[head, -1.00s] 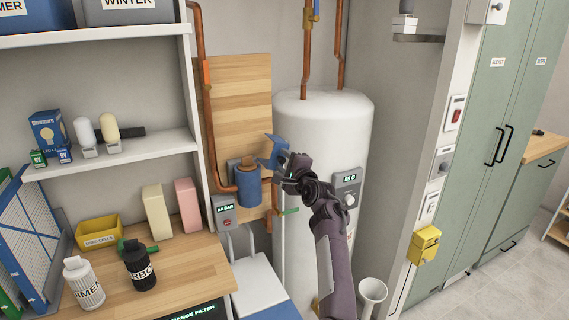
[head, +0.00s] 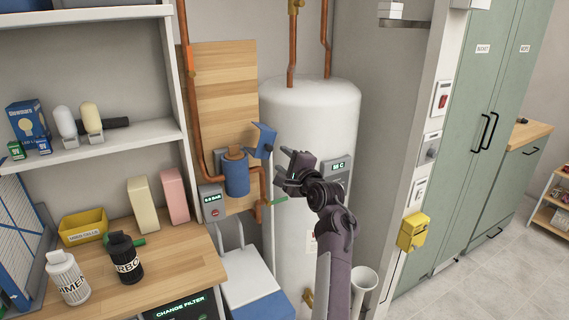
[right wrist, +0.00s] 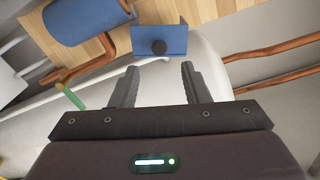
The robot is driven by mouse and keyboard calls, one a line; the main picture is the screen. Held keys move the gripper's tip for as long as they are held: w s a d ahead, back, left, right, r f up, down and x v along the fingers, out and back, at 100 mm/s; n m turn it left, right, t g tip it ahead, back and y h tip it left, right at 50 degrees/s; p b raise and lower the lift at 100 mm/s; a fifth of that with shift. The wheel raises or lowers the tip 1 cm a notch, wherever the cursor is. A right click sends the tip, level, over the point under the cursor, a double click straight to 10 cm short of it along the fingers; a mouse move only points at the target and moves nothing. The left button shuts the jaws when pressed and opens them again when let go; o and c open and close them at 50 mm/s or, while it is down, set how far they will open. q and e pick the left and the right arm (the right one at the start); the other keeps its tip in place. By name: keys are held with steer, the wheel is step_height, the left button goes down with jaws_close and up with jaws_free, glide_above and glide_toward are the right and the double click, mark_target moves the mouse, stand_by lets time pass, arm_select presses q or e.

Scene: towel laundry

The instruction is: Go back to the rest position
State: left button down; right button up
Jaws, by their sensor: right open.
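My right gripper (head: 283,164) is open and empty in the head view, in front of the white water heater tank (head: 298,115). Its two fingers (right wrist: 159,82) stand apart with nothing between them in the right wrist view. A blue bracket-like piece (head: 262,140) with a dark round knob is just beyond the fingertips, apart from them; it also shows in the right wrist view (right wrist: 145,38). A blue cylinder (head: 236,175) on the copper pipework is left of it. My left gripper is not in view.
A wooden counter (head: 190,262) with a white bottle (head: 67,280) and a black bottle (head: 125,260) is at the left. A white-and-blue box (head: 245,285) stands below the pipework. A yellow box (head: 413,231) is on the wall end at right. Open floor lies at far right.

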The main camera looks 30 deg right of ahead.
steer(key=shift+f, duration=0.1)
stand_by(0.3)
steer(key=s+a+f+n+g, duration=0.2)
steer(key=a+f+n, duration=0.1)
steer(key=f, duration=0.8)
steer(key=s+a+f+n+g+y, duration=0.1)
steer(key=s+a+f+n+g, duration=0.2)
steer(key=f, duration=0.9)
steer(key=s+a+f+n+g, duration=0.1)
steer(key=a+f+n, duration=0.25)
steer(key=f, duration=0.75)
steer(key=s+a+f+n+g, duration=0.2)
steer(key=s+f, duration=0.6)
steer(key=f, duration=0.2)
steer(key=s+a+f+n+g, duration=0.2)
steer(key=s+f+n, duration=0.1)
steer(key=s+f, duration=0.6)
steer(key=s+d+f+n+g, duration=0.1)
steer(key=s+f, duration=0.5)
steer(key=s, duration=0.7)
steer(key=s+d+f+n+g+h, duration=0.1)
steer(key=s+f+n+g, duration=0.2)
steer(key=s, duration=1)
steer(key=s+d+f+n+g, duration=0.1)
steer(key=s+f+n+g, duration=0.2)
steer(key=s+f, duration=0.6)
steer(key=s+n, duration=0.2)
steer(key=s, duration=0.3)
steer(key=shift+h, duration=0.3)
